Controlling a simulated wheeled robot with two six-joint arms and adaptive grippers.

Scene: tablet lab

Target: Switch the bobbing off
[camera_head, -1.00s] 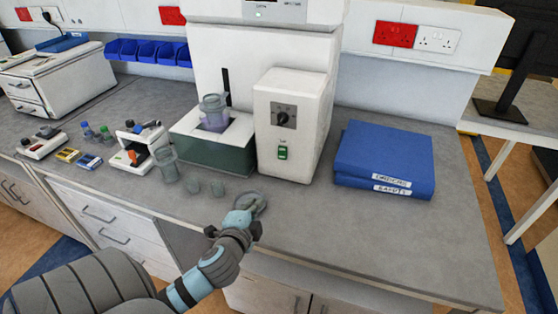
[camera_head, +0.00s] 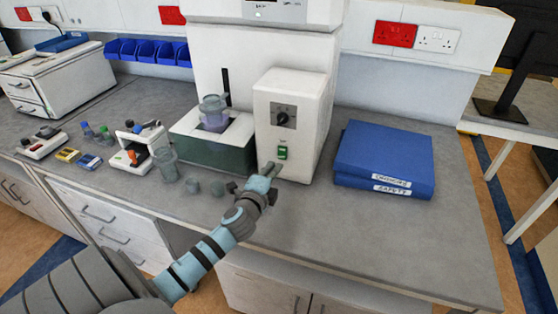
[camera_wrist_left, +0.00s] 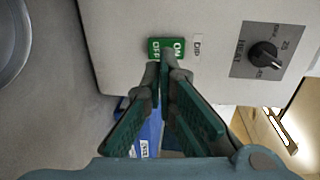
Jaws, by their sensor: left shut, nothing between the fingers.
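The green rocker switch (camera_head: 282,153) is on the front of the white control box of the tester, below a dark knob (camera_head: 283,116). In the left wrist view the switch (camera_wrist_left: 165,49) shows ON on its right half and OFF on its left, with a DIP label beside it. My left gripper (camera_head: 272,170) is shut and empty, just in front of the switch and slightly below it. Its fingertips (camera_wrist_left: 164,68) overlap the switch's lower edge in the wrist view; I cannot tell whether they touch. My right gripper is out of view.
A clear vessel (camera_head: 214,114) sits in the dark green bath (camera_head: 213,150) left of the box. Small beakers (camera_head: 192,186) and a taller clear jar (camera_head: 167,165) stand on the bench left of my arm. Blue binders (camera_head: 384,158) lie to the right. The front right bench is clear.

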